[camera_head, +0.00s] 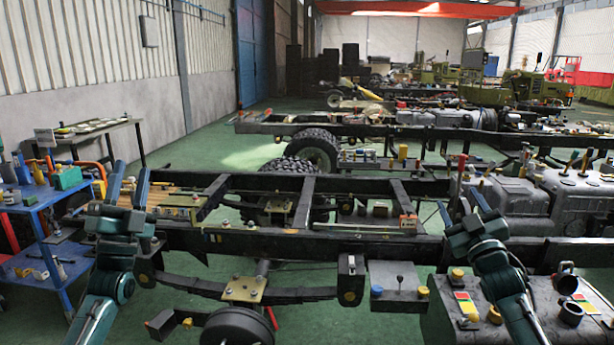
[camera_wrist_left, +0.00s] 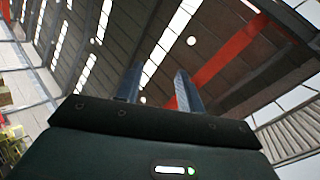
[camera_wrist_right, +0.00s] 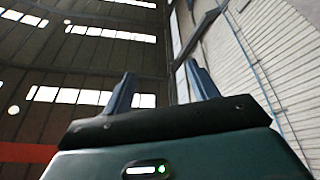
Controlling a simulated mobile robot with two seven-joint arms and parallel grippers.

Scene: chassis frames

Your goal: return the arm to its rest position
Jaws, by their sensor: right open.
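My left gripper (camera_head: 128,184) points up at the left of the head view, in front of the near chassis frame. Its two blue-grey fingers stand apart with nothing between them, and the left wrist view shows the same fingers (camera_wrist_left: 156,85) against the roof. My right gripper (camera_head: 461,207) also points up, at the right of the head view. Its fingers are apart and empty, and in the right wrist view they (camera_wrist_right: 161,88) show against the roof and wall. Neither gripper visibly holds anything.
The near black chassis frame (camera_head: 350,244) crosses the view in front of me. A blue table (camera_head: 45,197) with small items stands at the left. A grey tank (camera_head: 445,310) with small parts on top lies by my right arm. Grey engine parts (camera_head: 585,200) stand at the right.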

